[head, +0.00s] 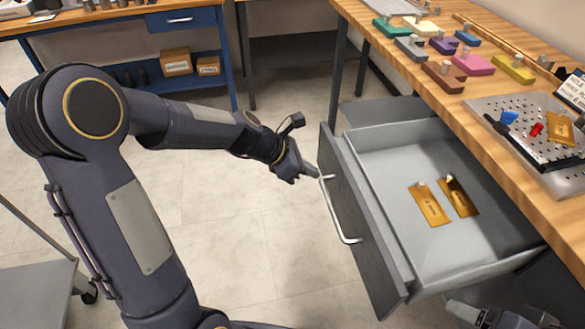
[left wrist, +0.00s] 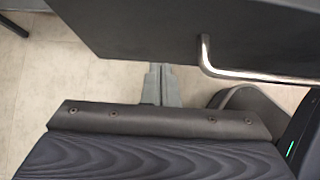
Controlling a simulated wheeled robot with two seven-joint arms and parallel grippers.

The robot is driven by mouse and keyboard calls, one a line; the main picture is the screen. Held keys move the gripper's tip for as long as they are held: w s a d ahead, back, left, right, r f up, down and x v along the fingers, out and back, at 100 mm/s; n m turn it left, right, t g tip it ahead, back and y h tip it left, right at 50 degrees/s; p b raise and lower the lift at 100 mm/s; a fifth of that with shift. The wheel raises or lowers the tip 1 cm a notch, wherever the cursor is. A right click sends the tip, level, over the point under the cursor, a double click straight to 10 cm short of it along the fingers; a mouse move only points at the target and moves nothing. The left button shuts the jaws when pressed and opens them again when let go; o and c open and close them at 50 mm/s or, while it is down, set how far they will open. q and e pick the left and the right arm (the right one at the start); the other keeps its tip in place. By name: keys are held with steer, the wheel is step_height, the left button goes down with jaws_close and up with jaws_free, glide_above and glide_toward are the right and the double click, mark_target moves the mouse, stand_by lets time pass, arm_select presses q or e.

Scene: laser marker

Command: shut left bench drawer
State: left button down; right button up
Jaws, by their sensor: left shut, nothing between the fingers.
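The bench drawer (head: 398,165) stands pulled far out from under the wooden workbench, with two brass-coloured plates inside. Its dark grey front (head: 352,215) carries a silver bar handle (head: 333,215). My left gripper (head: 313,171) is shut and empty, its tips close to the drawer front near the upper end of the handle. In the left wrist view the shut fingers (left wrist: 161,82) reach to the lower edge of the drawer front (left wrist: 190,30), left of the handle (left wrist: 207,60); I cannot tell if they touch. My right gripper (head: 460,310) shows only in part at the bottom right.
The wooden bench top (head: 440,95) holds several coloured blocks and a perforated metal plate (head: 535,120). A blue-framed bench (head: 190,45) with small boxes stands at the back left. A grey cart (head: 35,290) is at the lower left. The floor before the drawer is clear.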

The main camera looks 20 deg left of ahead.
arm_select(q)
steer(key=shift+w+d, duration=0.55)
steer(key=shift+d, duration=0.25)
steer(key=shift+d, duration=0.1)
